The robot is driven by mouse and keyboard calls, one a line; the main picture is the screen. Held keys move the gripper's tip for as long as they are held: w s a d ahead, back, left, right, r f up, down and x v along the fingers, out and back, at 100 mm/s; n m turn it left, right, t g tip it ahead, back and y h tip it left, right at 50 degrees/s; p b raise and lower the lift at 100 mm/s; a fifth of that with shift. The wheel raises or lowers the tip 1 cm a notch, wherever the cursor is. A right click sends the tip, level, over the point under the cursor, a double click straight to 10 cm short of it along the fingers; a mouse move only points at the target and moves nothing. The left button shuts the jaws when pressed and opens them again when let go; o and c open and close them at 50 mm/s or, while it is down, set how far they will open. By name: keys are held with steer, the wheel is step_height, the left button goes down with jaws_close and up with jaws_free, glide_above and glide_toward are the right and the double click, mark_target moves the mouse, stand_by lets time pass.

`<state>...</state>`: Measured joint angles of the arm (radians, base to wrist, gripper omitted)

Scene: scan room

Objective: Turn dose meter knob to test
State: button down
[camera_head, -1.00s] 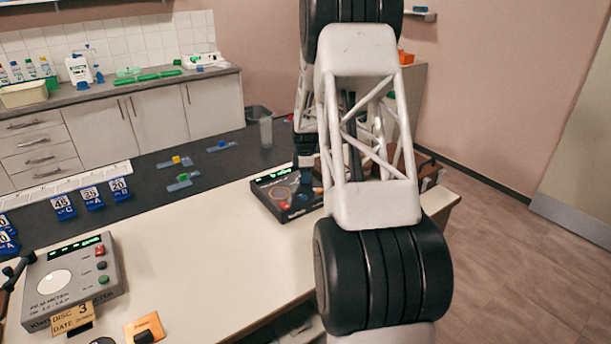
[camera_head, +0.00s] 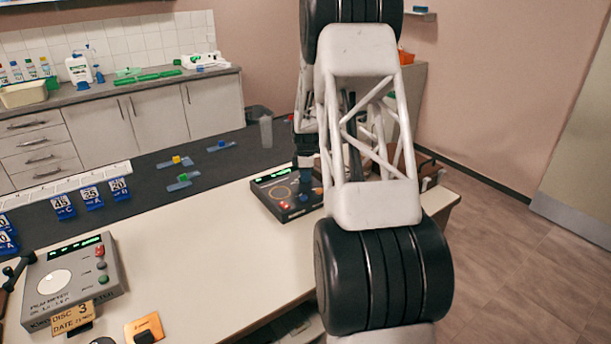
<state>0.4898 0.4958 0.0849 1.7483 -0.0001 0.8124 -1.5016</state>
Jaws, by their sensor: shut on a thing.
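The dark box with a green lit display, which I take to be the dose meter (camera_head: 268,177), sits near the far right of the pale table. Its sloped face carries an orange ring and a red button (camera_head: 284,205). My gripper (camera_head: 305,182) points down at the right part of this face, shut on what appears to be its knob. The knob is hidden by the fingers and arm, so its pointing direction cannot be told.
A grey meter (camera_head: 72,277) with a display and buttons stands at the front left, by a yellow disc/date sign (camera_head: 72,318) and an orange plate (camera_head: 142,327). Blue number tags (camera_head: 92,196) stand at left. The table's (camera_head: 190,240) middle is clear. My arm covers the right side.

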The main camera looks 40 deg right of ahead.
steer(key=m, duration=0.5)
steer(key=shift+s+a+m, duration=0.1)
steer(key=shift+m, duration=0.2)
steer(key=m, duration=0.5)
steer(key=shift+s+a, duration=0.1)
steer(key=shift+a, duration=0.1)
steer(key=m, duration=0.5)
steer(key=shift+a+m, duration=0.15)
steer(key=shift+m, duration=0.25)
steer(key=m, duration=0.5)
steer(key=shift+w+a+m, duration=0.1)
steer(key=shift+w+m, duration=0.1)
steer(key=shift+m, duration=0.2)
steer(key=c, duration=1.1)
jaws_free()
steer(key=shift+r, duration=0.1)
